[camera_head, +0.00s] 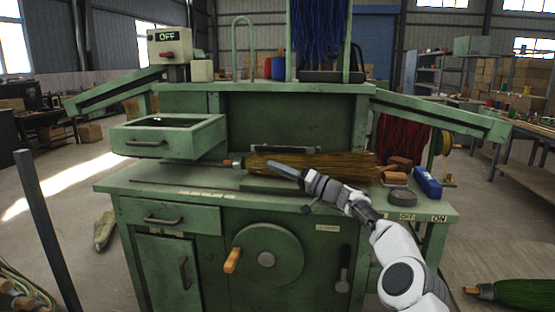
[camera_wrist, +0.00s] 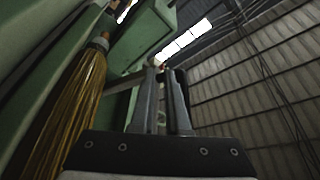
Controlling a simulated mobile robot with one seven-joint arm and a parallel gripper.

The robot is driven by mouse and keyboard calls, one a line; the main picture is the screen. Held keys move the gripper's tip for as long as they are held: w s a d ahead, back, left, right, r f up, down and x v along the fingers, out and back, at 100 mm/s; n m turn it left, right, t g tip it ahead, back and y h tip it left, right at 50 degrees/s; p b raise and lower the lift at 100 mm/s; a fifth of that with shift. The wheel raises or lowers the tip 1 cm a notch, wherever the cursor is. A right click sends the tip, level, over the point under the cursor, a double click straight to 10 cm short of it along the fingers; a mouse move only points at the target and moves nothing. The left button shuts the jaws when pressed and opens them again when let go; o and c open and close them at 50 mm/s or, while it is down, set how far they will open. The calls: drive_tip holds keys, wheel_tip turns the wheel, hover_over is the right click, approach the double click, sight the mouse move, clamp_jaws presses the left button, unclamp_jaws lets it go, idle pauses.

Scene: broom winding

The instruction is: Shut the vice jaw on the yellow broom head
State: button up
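The yellow broom head (camera_head: 320,166) lies lengthwise on the green workbench, with its wooden stub to the left and its bristles to the right. A dark bar (camera_head: 285,149) sits just behind it, possibly a vice jaw; I cannot tell how far it is from the bristles. My gripper (camera_head: 276,168) is in front of the broom head, overlapping its lower edge in the head view. In the wrist view my gripper (camera_wrist: 163,72) shows a narrow gap between its fingers, with nothing clearly held. The broom head (camera_wrist: 78,105) hangs along the left there, apart from the fingers.
An open drawer (camera_head: 150,143) juts out at the left. A crank wheel (camera_head: 268,250) with an orange handle is on the bench front.

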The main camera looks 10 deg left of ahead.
drive_tip(key=o, duration=0.5)
drive_tip(key=shift+s+r, duration=0.1)
drive_tip(key=shift+r, duration=0.45)
drive_tip(key=shift+o, duration=0.2)
drive_tip(key=p+v, duration=0.1)
drive_tip(key=v, duration=1.6)
drive_tip(key=shift+d, duration=0.2)
drive_tip(key=shift+f, duration=0.15)
